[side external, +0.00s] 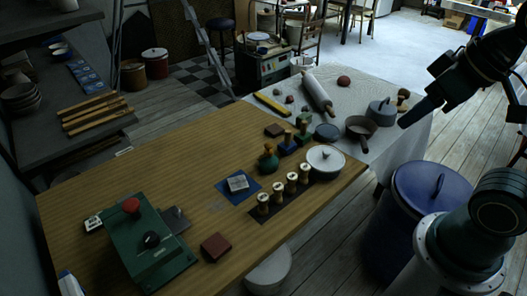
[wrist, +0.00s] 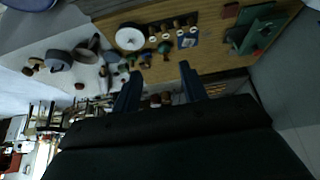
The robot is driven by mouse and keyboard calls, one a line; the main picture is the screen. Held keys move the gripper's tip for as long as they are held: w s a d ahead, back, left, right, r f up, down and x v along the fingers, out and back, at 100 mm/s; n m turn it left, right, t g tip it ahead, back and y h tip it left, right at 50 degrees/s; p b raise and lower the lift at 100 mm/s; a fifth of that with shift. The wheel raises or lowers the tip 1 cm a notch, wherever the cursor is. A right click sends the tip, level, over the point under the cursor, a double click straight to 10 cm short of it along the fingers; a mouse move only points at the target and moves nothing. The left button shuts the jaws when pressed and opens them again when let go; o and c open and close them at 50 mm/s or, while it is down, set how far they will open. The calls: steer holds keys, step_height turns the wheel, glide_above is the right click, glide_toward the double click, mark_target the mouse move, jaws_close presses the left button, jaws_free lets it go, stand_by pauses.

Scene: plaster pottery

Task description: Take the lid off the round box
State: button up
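My gripper (side external: 405,122) is up in the air at the right, apart from both. In the wrist view my gripper (wrist: 160,71) has its two dark fingers spread, with nothing between them.
A brown pan (side external: 360,128) and a rolling pin (side external: 318,92) lie on the cloth. A blue lidded bin (side external: 405,187) stands on the floor below.

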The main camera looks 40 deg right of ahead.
steer(key=shift+o, duration=0.2)
steer(key=shift+w, duration=0.1)
steer(key=m+g, duration=0.6)
steer(key=m, duration=2.1)
glide_above(327, 151)
step_height(327, 151, down, 19)
steer(key=shift+r, duration=0.15)
steer(key=shift+f, duration=4.3)
